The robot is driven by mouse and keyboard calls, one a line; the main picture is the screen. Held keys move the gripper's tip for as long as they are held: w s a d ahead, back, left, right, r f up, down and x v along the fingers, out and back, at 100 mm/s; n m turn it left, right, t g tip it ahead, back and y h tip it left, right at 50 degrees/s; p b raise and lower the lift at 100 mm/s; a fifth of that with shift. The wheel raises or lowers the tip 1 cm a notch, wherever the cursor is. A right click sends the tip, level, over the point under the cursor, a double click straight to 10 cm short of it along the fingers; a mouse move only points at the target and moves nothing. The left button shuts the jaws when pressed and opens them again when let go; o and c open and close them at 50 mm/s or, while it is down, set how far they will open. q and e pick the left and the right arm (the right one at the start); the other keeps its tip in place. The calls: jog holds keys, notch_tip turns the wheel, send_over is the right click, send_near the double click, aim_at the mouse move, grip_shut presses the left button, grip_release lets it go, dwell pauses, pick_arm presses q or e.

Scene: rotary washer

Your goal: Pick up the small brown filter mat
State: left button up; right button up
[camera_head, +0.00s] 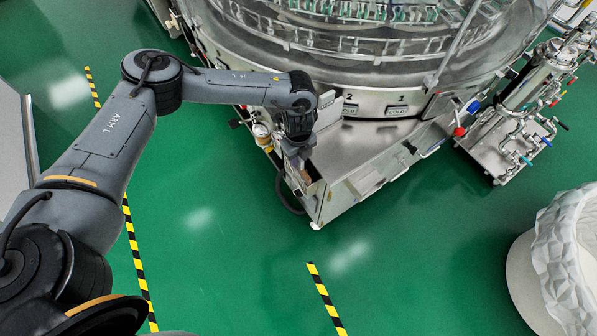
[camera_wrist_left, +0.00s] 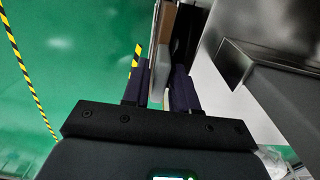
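A brown slab, which looks like the filter mat (camera_wrist_left: 166,22), stands on edge just beyond my left fingertips in the left wrist view. A pale upright strip shows between the fingers below it; I cannot tell whether it belongs to the mat. My left gripper (camera_wrist_left: 160,66) has its two dark fingers apart, one on each side of this strip. I cannot see clear contact. In the head view my left gripper (camera_head: 299,160) points down at the near left corner of the steel cabinet (camera_head: 352,193) under the washer. My right gripper is out of view.
The round washer (camera_head: 375,75) with its glass dome fills the top middle. A pipework cart (camera_head: 497,143) stands to its right. A white ribbed bin (camera_head: 560,255) is at the lower right. The green floor before the cabinet is free, with yellow-black tape (camera_head: 326,300).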

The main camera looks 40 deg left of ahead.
pick_arm(q)
grip_shut()
jog(key=shift+r, duration=0.1)
notch_tip(320, 180, up, 30)
jog(key=p, duration=2.3)
jog(key=shift+r, duration=0.15)
dwell(0.9)
dwell(0.5)
